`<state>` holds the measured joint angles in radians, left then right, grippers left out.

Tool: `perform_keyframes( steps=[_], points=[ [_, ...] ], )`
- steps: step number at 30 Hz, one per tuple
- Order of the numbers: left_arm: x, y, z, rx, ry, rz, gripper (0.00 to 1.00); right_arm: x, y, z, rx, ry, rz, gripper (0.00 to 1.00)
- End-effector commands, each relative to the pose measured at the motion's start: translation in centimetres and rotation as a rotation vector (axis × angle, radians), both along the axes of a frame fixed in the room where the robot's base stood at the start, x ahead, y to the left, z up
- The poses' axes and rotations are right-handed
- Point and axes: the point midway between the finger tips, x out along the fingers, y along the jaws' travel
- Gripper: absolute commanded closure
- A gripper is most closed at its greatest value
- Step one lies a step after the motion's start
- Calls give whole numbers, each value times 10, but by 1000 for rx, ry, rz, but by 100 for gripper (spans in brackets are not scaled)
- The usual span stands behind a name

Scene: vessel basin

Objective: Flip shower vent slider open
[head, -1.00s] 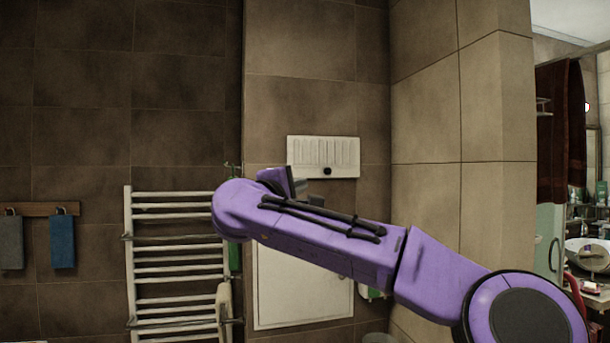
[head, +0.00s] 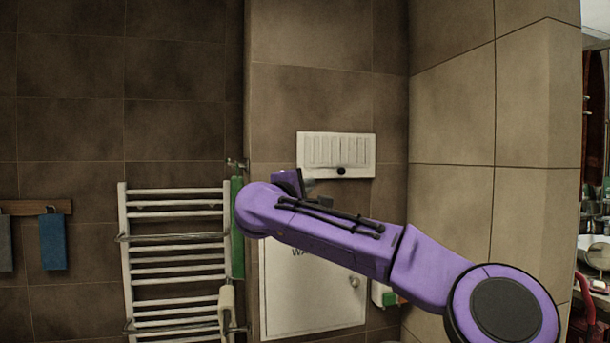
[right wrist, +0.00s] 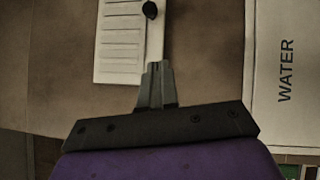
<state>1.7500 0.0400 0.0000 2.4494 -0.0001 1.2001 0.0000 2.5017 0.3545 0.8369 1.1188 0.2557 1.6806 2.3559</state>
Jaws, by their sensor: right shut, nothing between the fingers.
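The white vent (head: 322,152) is mounted on the brown tiled wall, with vertical slats and a black slider knob (head: 341,171) at its lower edge. In the right wrist view the vent (right wrist: 120,45) appears turned sideways, with the knob (right wrist: 150,9) near the top of the picture. My right gripper (right wrist: 157,66) is shut and empty. Its fingertips point toward the vent's knob edge, apart from the knob in the picture. In the head view the right gripper (head: 307,183) is partly hidden by its own arm, just below and left of the knob. My left gripper is not in view.
A white panel marked "WATER" (head: 310,300) is on the wall below the vent, partly behind my right arm. A white towel rack (head: 175,207) stands to the left with a green towel (head: 237,230). A tiled wall (head: 455,120) juts out at right.

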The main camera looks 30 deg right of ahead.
Motion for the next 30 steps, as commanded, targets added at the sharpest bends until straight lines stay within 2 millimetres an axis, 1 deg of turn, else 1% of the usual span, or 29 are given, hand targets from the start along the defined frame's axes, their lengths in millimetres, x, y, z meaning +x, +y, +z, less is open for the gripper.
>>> perform_keyframes(
  steps=[1, 6, 9, 12, 16, 25, 28, 30],
  points=[
    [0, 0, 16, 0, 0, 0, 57, 7, -9, 10, 2, 1, -2, 100],
    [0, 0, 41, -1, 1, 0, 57, 29, -37, 15, 2, 1, -1, 100],
    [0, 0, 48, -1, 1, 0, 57, 25, -54, 16, 2, -1, 1, 100],
    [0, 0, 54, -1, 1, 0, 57, 24, -65, 17, 1, 0, 2, 100],
    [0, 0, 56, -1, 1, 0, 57, 22, -72, 16, 0, -2, 2, 100],
    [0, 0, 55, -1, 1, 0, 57, 22, -73, 15, 0, -2, 2, 100],
    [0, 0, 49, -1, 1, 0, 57, 21, -76, 12, 2, -3, 2, 100],
    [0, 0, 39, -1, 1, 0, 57, 20, -81, 9, 3, -3, 0, 100]
  ],
)
